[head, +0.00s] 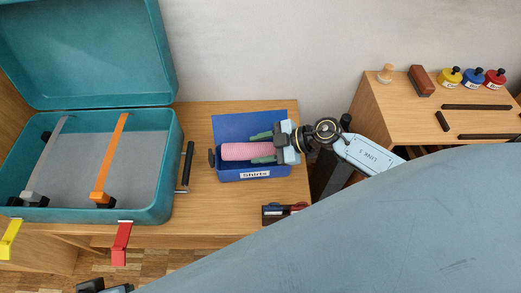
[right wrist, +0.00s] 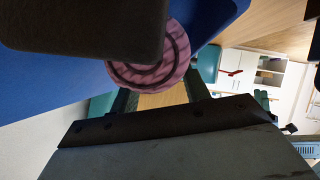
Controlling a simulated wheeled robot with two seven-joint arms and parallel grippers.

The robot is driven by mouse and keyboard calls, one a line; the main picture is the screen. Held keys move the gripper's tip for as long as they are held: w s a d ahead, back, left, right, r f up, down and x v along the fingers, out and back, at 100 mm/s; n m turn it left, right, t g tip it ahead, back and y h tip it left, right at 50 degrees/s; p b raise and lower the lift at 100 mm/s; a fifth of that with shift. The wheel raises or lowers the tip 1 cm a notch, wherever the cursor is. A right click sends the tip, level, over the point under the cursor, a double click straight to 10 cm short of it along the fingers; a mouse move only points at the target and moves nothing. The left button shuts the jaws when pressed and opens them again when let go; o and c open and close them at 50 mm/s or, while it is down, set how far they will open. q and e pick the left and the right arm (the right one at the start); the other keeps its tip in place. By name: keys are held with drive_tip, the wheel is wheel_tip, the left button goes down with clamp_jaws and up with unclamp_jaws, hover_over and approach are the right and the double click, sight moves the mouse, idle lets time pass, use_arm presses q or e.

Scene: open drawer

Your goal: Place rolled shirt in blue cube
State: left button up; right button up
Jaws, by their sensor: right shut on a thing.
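The rolled shirt (head: 240,152) is a pink roll lying sideways within the outline of the blue open box (head: 228,174) labelled "Shirts". My right gripper (head: 262,148) comes from the right, with one green finger on each side of the roll's right end, shut on it. In the right wrist view the roll's end (right wrist: 150,75) shows a dark spiral between the green fingers (right wrist: 160,96). Blue box surface (right wrist: 50,80) fills the upper left there. I cannot tell whether the shirt touches the box floor.
A teal open suitcase (head: 172,190) with grey and orange straps stands left of the box. A side table (head: 395,115) at right holds several small items, including yellow, blue and red jars. Dark items (head: 284,211) lie near the front edge below the box.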

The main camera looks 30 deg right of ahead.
use_arm(q)
drive_tip(key=shift+r, duration=0.2)
use_arm(e)
drive_tip(key=shift+f, duration=0.15)
use_arm(q)
drive_tip(key=shift+s, duration=0.1)
use_arm(e)
drive_tip(key=shift+f, duration=0.5)
use_arm(q)
drive_tip(key=shift+r, duration=0.1)
use_arm(e)
drive_tip(key=o, duration=1.1)
drive_tip(key=shift+c, duration=0.2)
drive_tip(key=shift+r, duration=0.1)
use_arm(q)
drive_tip(key=w+a+f+p, duration=0.1)
drive_tip(key=a+f+p, duration=0.2)
drive_tip(key=f, duration=0.7)
drive_tip(key=shift+f+g+y+p, duration=0.15)
drive_tip(key=shift+g+y+p, duration=0.2)
drive_tip(key=shift+p, duration=0.2)
use_arm(e)
drive_tip(key=v, duration=1.2)
drive_tip(key=shift+r, duration=0.5)
